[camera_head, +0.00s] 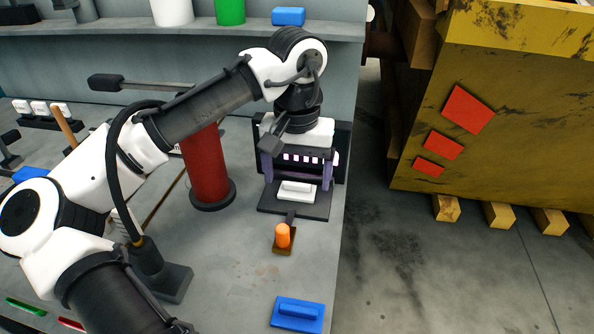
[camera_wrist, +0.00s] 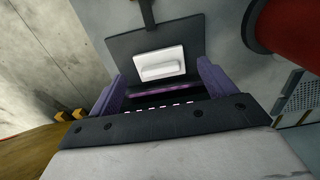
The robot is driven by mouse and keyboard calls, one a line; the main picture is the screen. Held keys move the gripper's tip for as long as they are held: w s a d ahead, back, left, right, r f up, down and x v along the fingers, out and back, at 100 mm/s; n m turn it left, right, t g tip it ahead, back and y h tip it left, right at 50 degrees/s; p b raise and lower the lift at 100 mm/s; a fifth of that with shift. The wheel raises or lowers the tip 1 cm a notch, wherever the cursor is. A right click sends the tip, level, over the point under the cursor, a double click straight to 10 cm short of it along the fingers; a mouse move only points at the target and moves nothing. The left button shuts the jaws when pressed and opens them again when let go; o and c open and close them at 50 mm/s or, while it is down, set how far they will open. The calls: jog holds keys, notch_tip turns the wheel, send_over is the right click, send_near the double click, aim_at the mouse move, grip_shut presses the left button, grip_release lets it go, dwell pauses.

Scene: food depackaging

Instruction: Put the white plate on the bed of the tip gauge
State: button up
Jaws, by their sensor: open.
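The white plate (camera_head: 296,193), a small block with a raised bar handle, lies flat on a dark square bed (camera_head: 318,212); this looks like the bed of the tip gauge. In the wrist view the white plate (camera_wrist: 160,65) sits near the middle of the dark bed (camera_wrist: 190,28). My gripper (camera_head: 298,177) is open, its two purple fingers set wide apart. In the wrist view my gripper (camera_wrist: 162,76) has one finger to each side of the plate, with a gap on both sides. It holds nothing. How high the fingertips are above the bed is hard to tell.
An orange knob (camera_head: 282,236) on a small brown base stands in front of the bed. A red cylinder (camera_head: 207,165) stands close on the left. A blue handled plate (camera_head: 298,314) lies at the front. The bench ends just right of the bed; a yellow container (camera_head: 520,120) is beyond.

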aim_at(297, 185)
notch_tip(297, 185, up, 11)
jog(key=p, duration=0.9)
jog(key=shift+f+p, duration=0.15)
jog(key=shift+p, duration=0.2)
